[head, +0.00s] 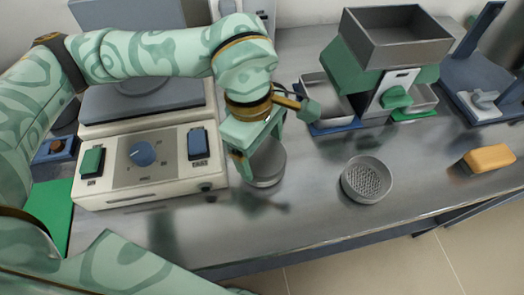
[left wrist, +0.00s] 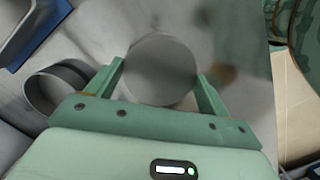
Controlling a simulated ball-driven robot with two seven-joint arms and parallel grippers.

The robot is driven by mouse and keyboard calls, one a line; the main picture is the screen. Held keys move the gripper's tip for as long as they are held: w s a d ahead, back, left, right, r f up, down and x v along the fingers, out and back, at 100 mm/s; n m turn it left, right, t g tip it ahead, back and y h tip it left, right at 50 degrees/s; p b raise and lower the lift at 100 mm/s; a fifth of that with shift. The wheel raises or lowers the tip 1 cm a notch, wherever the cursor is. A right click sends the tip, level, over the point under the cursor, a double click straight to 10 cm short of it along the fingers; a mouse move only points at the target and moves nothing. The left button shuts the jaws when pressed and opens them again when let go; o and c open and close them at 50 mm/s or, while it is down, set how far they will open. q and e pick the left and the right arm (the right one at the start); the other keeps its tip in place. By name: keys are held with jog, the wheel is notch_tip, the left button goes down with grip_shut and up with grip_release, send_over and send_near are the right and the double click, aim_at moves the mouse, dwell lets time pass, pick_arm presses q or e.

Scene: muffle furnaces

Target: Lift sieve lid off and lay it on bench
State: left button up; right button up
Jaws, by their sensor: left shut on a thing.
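My left gripper (head: 252,158) points down over the bench and is shut on a round grey lid (head: 268,165). In the left wrist view the lid (left wrist: 160,70) is a plain grey disc between the two fingers. I cannot tell whether the lid touches the bench or hangs just above it. The round grey sieve (head: 367,180) stands open on the bench to the right, its mesh bottom showing. Its rim also shows at the left of the left wrist view (left wrist: 40,92). My right gripper is not in view.
A beige control unit (head: 150,165) with a blue dial stands close left of my left gripper. A green-and-grey hopper device (head: 390,75) stands behind the sieve. A yellow block (head: 488,158) lies at the right. The steel bench (head: 310,215) is bare in front, up to its edge.

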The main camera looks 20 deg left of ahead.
aim_at(265, 159)
pick_arm(q)
jog(key=shift+r, duration=0.25)
jog(key=r, duration=0.1)
jog(key=r+p, duration=0.2)
jog(key=r, duration=0.1)
jog(key=shift+s+d, duration=0.1)
jog(key=shift+s, duration=0.2)
jog(key=s+r+p, duration=0.1)
jog(key=r, duration=0.1)
jog(key=s+d+r+p, duration=0.1)
jog(key=s+r, duration=0.1)
jog(key=shift+s, duration=0.15)
jog(key=s+d+r+p, duration=0.2)
jog(key=s+r+p, duration=0.2)
jog(key=s, duration=0.5)
jog(key=shift+s+d+r+p, duration=0.3)
jog(key=shift+d+p, duration=0.1)
jog(key=shift+p, duration=0.2)
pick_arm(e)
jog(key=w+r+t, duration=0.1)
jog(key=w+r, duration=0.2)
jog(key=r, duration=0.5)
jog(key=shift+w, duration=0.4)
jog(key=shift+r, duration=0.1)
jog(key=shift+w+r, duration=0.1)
